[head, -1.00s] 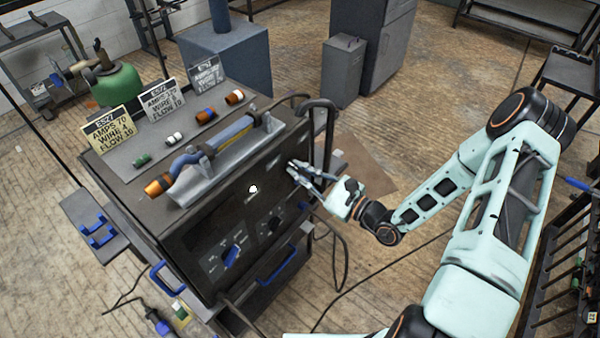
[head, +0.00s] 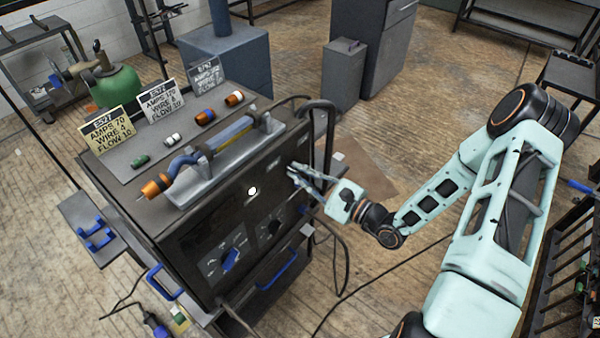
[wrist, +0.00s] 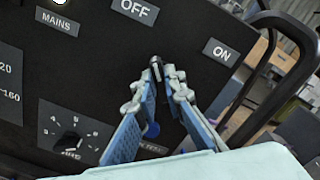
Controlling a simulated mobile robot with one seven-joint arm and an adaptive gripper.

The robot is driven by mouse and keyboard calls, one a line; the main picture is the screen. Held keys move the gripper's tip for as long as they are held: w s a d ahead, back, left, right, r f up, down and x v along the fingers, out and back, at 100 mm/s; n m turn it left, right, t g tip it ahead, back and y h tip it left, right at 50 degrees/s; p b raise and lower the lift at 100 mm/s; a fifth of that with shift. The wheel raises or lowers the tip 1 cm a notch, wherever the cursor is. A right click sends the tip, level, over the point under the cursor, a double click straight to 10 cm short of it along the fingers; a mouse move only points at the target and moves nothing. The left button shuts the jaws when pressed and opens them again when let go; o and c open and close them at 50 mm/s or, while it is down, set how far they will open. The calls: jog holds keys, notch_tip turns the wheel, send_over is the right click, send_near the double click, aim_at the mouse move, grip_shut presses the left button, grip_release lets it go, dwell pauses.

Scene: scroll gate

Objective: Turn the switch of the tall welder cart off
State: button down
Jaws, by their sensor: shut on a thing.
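The tall welder cart (head: 190,237) stands left of my arm in the head view, its dark front panel facing me. In the wrist view, the small dark lever of the switch (wrist: 155,63) sits between my fingertips, with a bright tip. My gripper (wrist: 163,76) is shut on it; the head view also shows the gripper (head: 292,172) at the panel. The OFF label (wrist: 135,10) is above the lever and the ON label (wrist: 221,52) is to its right. The fingers hide the lever's base.
A blue-marked dial (head: 231,259) and a blue handle (head: 277,270) are on the cart's front. A bent dark post (head: 328,140) rises close behind my gripper. Cables hang below it. A dark rack (head: 565,260) stands at the right.

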jog(key=c, duration=2)
grip_release()
jog(key=shift+d, duration=0.1)
jog(key=v, duration=1.2)
jog(key=shift+s, duration=0.1)
